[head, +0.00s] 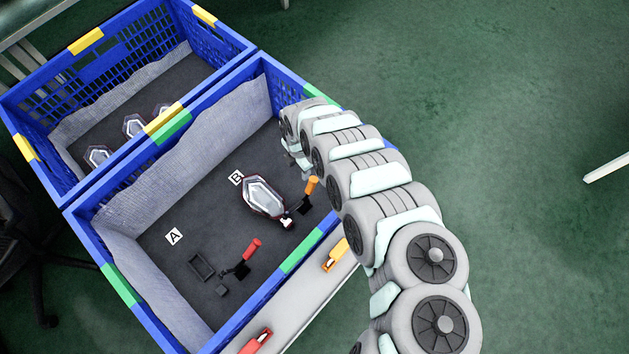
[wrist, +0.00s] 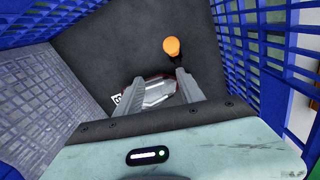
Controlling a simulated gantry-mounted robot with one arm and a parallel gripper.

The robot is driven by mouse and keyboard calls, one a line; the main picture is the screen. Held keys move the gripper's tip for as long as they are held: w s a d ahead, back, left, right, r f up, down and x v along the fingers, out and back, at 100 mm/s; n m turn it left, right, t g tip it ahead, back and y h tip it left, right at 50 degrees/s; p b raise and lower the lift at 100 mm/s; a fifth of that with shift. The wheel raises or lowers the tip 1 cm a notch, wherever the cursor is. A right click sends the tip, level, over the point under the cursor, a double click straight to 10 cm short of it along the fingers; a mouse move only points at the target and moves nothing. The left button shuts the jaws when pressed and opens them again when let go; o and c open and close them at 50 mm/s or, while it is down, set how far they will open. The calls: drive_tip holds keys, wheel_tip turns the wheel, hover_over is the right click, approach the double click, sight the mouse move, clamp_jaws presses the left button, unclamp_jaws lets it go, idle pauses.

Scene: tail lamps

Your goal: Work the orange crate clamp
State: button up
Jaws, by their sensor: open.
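An orange-handled clamp (head: 311,187) stands inside the front blue crate beside a tail lamp (head: 264,197) at label B, its handle upright or nearly so. In the wrist view its round orange handle end (wrist: 172,46) shows just beyond my fingertips, apart from them. A second orange clamp (head: 336,255) lies on the pale ledge outside the crate. My gripper (head: 303,170) is down inside the crate, open, behind the orange handle. In the wrist view my gripper (wrist: 157,77) has its fingers apart, with the lamp (wrist: 156,92) seen below and between them.
A red clamp (head: 245,258) and an empty black holder (head: 201,266) are near label A (head: 174,236). Another red clamp (head: 256,341) is on the ledge (head: 300,303). The blue crate walls (wrist: 295,60) rise close around my gripper. A second crate with several lamps adjoins.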

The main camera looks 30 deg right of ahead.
sight(311, 182)
drive_tip(key=shift+s+d+r+n, duration=0.2)
drive_tip(key=shift+s+d+n, duration=0.7)
drive_tip(key=shift+s+d, duration=0.35)
drive_tip(key=shift+f, duration=0.25)
wheel_tip(311, 182, down, 9)
drive_tip(key=b, duration=0.4)
drive_tip(key=shift+r+b, duration=0.15)
drive_tip(key=shift+b, duration=0.2)
drive_tip(key=shift+f+b, duration=0.35)
drive_tip(key=shift+f, duration=0.4)
drive_tip(key=shift+c, duration=0.4)
clamp_jaws()
